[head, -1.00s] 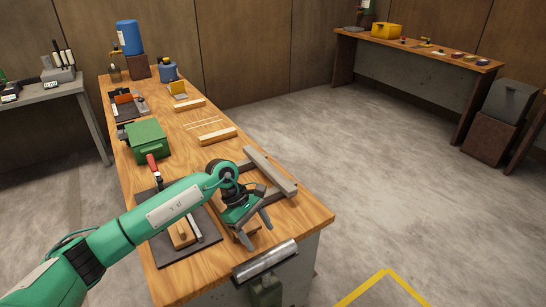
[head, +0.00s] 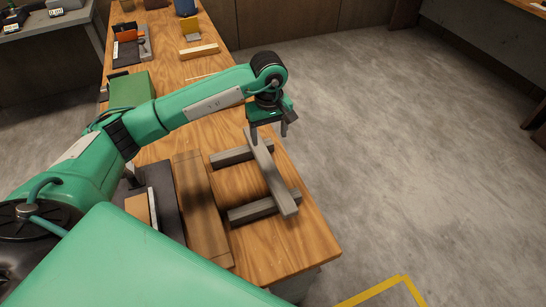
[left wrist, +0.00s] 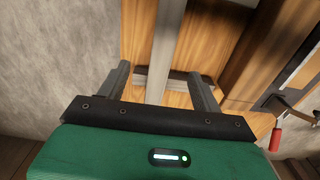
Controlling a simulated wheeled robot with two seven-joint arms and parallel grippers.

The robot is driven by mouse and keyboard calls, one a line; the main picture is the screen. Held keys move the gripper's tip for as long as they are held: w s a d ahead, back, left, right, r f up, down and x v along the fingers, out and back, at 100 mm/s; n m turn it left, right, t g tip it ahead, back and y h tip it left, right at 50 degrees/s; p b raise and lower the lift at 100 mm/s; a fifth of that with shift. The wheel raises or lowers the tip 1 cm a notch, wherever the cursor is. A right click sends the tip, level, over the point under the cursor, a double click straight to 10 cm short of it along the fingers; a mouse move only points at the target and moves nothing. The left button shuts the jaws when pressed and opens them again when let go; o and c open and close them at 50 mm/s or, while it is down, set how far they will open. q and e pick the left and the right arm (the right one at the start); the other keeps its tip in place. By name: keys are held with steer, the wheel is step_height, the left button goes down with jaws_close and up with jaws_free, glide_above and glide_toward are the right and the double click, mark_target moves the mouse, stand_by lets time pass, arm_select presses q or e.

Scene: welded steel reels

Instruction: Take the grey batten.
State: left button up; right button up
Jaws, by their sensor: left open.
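The grey batten (head: 274,179) is a long straight bar lying across two darker grey bearers (head: 238,156) (head: 264,207) near the right edge of the wooden bench. My left gripper (head: 269,140) is open above the batten's far end, with its fingers pointing down. In the left wrist view the batten (left wrist: 165,45) runs lengthwise between the two spread fingers (left wrist: 160,72), apart from both. A bearer (left wrist: 178,82) shows beneath it, crosswise. The batten's near part in that view is hidden by my gripper body. My right gripper is not in view.
A brown board (head: 202,210) lies on the bench (head: 315,235) left of the bearers. A dark mat (head: 165,205) with a wooden block lies further left. A green box (head: 130,90) stands beyond my arm. Open floor lies right of the bench.

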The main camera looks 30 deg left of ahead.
arm_select(q)
steer(key=p, duration=0.1)
glide_above(267, 162)
steer(key=f, duration=0.6)
steer(key=shift+s+d, duration=0.1)
steer(key=shift+d, duration=0.3)
steer(key=shift+f, duration=0.65)
steer(key=shift+a+f+p, duration=0.1)
steer(key=shift+f+p, duration=0.1)
steer(key=shift+p, duration=0.1)
steer(key=f, duration=0.1)
steer(key=f+p, duration=0.1)
steer(key=f, duration=0.1)
steer(key=shift+a+f, duration=0.2)
steer(key=shift+a, duration=0.1)
steer(key=shift+f, duration=0.6)
steer(key=shift+c, duration=1.3)
steer(key=c, duration=0.9)
steer(key=shift+c, duration=0.2)
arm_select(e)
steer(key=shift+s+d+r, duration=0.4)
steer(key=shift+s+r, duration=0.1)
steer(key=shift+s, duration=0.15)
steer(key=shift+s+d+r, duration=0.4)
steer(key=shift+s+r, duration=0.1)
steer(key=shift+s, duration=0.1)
arm_select(q)
steer(key=shift+r, duration=0.1)
